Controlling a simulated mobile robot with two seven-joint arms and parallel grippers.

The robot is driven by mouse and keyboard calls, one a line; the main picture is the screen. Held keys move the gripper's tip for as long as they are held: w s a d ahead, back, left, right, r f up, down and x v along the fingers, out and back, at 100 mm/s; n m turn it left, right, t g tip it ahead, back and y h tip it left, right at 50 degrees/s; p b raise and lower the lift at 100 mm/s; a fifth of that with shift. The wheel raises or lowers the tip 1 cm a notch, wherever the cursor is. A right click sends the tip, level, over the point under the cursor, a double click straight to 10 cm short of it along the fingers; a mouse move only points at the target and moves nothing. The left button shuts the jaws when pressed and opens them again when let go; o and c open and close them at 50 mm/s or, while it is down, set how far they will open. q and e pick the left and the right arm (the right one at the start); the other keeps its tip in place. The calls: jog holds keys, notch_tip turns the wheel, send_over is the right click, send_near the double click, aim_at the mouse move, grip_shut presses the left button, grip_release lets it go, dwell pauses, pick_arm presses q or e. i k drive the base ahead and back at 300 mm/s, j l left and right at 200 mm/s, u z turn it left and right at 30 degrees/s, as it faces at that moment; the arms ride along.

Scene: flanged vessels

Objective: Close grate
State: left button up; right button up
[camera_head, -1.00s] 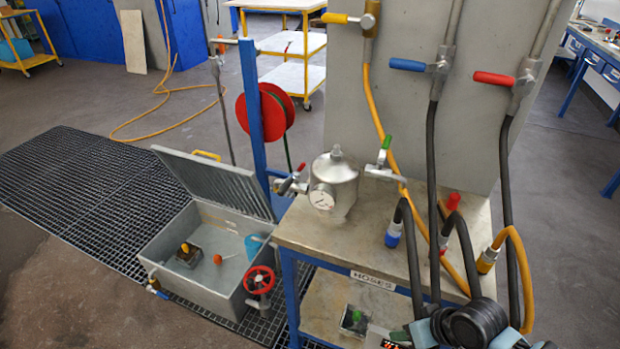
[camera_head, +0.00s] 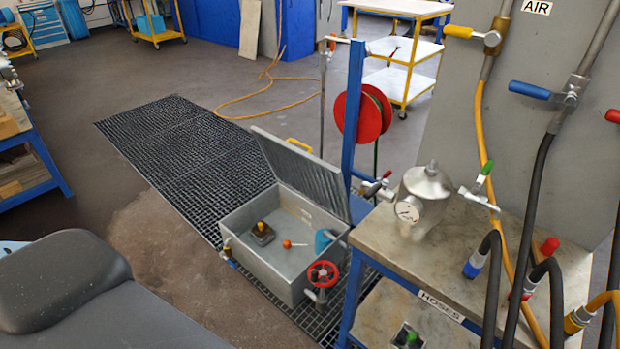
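The grate (camera_head: 301,174) is a grey ribbed lid hinged on the back right side of a grey metal tank (camera_head: 257,260). It stands raised and tilted, leaving the tank open. A yellow handle (camera_head: 299,145) sits on its upper edge. Inside the tank are a dark block with a yellow knob (camera_head: 262,233), an orange ball (camera_head: 287,244) and a blue item (camera_head: 324,240). A red handwheel valve (camera_head: 322,274) is on the tank's front right corner. Neither of my grippers shows in the head view.
A bench marked HOSES (camera_head: 441,306) with a gauge vessel (camera_head: 424,198) and hoses stands close on the tank's right. A floor grating (camera_head: 184,150) runs behind and under the tank. A red hose reel (camera_head: 361,117) hangs on a blue post. Bare floor lies left.

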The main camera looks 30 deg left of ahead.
aim_at(302, 172)
jog(key=i+j+u, duration=0.2)
jog(key=j, duration=0.15)
jog(key=j+u, duration=0.15)
jog(key=j, duration=0.2)
jog(key=i+j+u, duration=0.2)
jog(key=j, duration=0.15)
jog(key=i+j+u, duration=0.2)
jog(key=j+u, duration=0.25)
jog(key=i+j+u, duration=0.25)
jog(key=j+u, duration=0.15)
jog(key=i+j+u, duration=0.3)
jog(key=u, duration=0.15)
jog(key=i+j+u, duration=0.2)
jog(key=i+u, duration=0.2)
jog(key=i+j+u, duration=0.15)
jog(key=i, duration=1.15)
jog(key=i+z, duration=0.4)
jog(key=i, duration=0.15)
jog(key=i+j+z, duration=0.1)
jog(key=i+z, duration=0.3)
jog(key=i, duration=0.15)
jog(key=i+l+z, duration=0.1)
jog(key=i+z, duration=0.5)
jog(key=z, duration=0.15)
jog(key=i+z, duration=0.75)
jog(key=i+l+z, duration=0.1)
jog(key=z, duration=0.3)
jog(key=i+j+z, duration=0.15)
jog(key=i+z, duration=0.2)
